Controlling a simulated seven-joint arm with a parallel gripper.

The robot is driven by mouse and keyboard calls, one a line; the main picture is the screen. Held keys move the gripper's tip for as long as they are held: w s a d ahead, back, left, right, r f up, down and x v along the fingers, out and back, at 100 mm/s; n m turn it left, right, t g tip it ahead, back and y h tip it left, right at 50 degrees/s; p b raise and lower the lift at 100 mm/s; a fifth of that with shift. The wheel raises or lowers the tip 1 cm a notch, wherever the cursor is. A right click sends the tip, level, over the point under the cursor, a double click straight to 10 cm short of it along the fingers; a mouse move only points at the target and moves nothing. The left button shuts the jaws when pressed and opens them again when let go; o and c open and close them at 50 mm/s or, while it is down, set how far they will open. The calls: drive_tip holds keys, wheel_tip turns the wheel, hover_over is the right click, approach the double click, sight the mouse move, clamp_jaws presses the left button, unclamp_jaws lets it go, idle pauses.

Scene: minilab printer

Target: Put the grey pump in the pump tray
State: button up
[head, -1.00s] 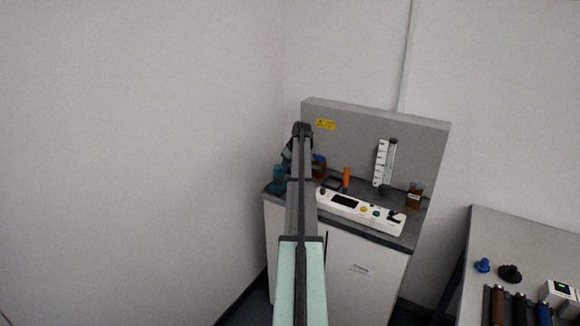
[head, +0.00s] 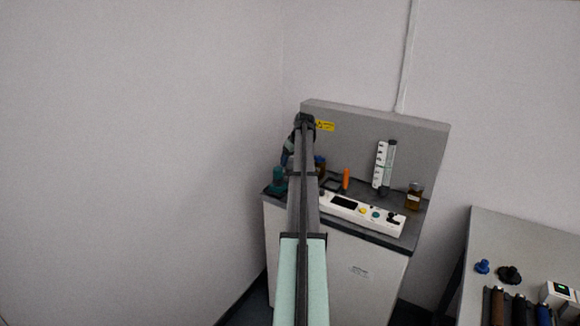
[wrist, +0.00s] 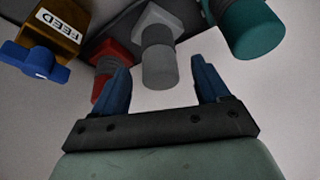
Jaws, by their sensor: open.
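The grey pump (wrist: 158,58) shows in the wrist view at the top middle, a light grey cylinder on a squarish base. My gripper (wrist: 161,66) is open, with one blue finger on either side of the pump's end in the picture. A clear gap shows on both sides, and I cannot tell how deep the pump sits between the fingers. In the head view my own arm hides the grey pump and most of the gripper. A dark square frame (head: 333,184) on the bench top may be the pump tray, but I cannot tell.
A red pump (wrist: 107,64) stands close on the left and a teal one (wrist: 248,27) on the right. A FEED bottle (wrist: 42,38) with a blue valve is at far left. An orange cylinder (head: 346,178) and white control panel (head: 362,213) are on the bench.

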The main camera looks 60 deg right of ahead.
drive_tip(key=v, duration=0.7)
